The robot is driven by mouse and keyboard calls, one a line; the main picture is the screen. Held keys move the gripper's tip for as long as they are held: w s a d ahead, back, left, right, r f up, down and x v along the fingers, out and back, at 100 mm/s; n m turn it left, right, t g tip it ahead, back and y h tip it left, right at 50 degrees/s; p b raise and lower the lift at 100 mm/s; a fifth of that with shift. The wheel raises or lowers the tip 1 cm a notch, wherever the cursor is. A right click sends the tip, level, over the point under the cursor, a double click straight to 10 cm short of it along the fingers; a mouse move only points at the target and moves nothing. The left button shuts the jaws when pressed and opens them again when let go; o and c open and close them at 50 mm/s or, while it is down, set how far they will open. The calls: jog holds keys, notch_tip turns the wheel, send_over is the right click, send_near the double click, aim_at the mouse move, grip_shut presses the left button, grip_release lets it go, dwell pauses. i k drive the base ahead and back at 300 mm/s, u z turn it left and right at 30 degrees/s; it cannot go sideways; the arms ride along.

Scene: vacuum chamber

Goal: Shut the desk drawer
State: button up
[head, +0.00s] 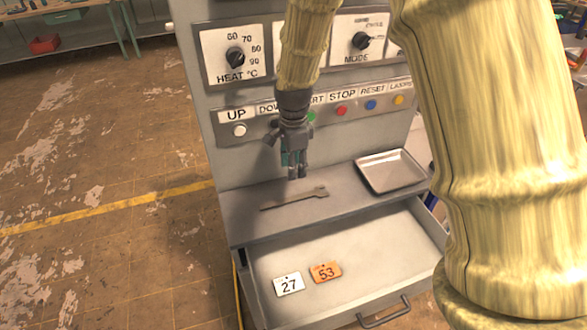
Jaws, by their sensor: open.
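The desk drawer (345,247) is pulled out below the grey desk top in the head view. Its dark handle (384,312) is on the front, near the bottom edge of the picture. A white tag marked 27 (289,284) and an orange tag marked 53 (326,272) lie inside it. My gripper (295,172) is open and points down in front of the control panel, above and behind the drawer. It is apart from the handle and holds nothing that I can see. My arm hides part of the panel and the area right of the drawer.
A flat wrench (294,199) and a metal tray (391,170) lie on the desk top (242,215). The control panel (226,150) with knobs and coloured buttons rises behind. Open floor (110,180) with a yellow line is to the left. A red bin (44,44) is far back.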

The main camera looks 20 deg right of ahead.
aim_at(386, 256)
jog(key=z, duration=1.5)
